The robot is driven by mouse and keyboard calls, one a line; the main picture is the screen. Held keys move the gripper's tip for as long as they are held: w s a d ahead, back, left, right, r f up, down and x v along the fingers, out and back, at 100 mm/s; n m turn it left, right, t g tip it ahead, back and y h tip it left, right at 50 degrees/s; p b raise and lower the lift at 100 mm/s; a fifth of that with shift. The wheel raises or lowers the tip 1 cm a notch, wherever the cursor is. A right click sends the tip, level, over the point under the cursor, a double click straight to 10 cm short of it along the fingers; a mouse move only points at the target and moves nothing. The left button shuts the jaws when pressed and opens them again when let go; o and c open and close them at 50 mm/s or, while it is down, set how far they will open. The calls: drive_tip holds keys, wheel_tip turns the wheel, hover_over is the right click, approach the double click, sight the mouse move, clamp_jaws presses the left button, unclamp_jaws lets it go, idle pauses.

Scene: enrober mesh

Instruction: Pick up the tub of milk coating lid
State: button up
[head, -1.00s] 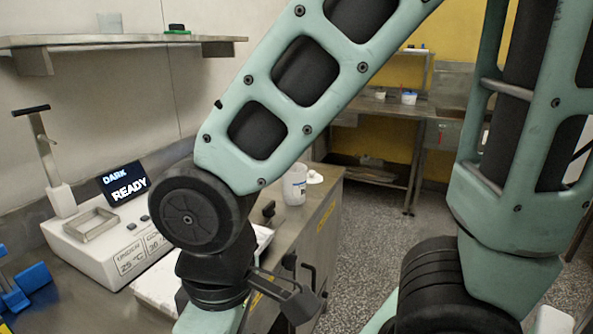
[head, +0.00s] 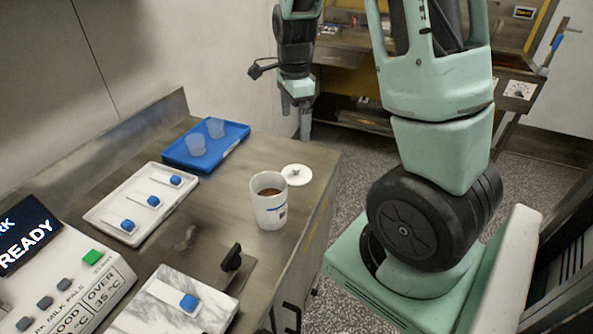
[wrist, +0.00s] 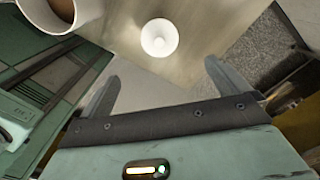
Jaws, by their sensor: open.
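The white round lid (head: 296,174) with a small knob lies flat on the steel bench near its right edge. The open white tub (head: 269,205), with brown contents, stands upright just left of and nearer than it. In the wrist view the lid (wrist: 159,38) shows beyond my fingertips, roughly centred between them, and part of the tub (wrist: 60,22) shows at top left. My gripper (head: 296,112) is open and empty, pointing down beyond the bench's far right corner. It also shows in the wrist view (wrist: 162,82), apart from the lid.
A blue tray (head: 238,133) with two clear cups and a white tray (head: 97,213) with blue-handled tools lie to the left. A marble slab (head: 160,312), a black handle (head: 231,257) and the control box (head: 92,290) are nearer. Bench around the lid is mostly clear.

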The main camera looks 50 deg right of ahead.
hover_over(296, 166)
drive_tip(key=f, duration=1)
drive_tip(key=shift+a, duration=0.2)
drive_tip(key=shift+d+f+p, duration=0.2)
drive_tip(key=shift+f+p, duration=0.65)
drive_tip(key=shift+f, duration=1.8)
drive_tip(key=c, duration=1)
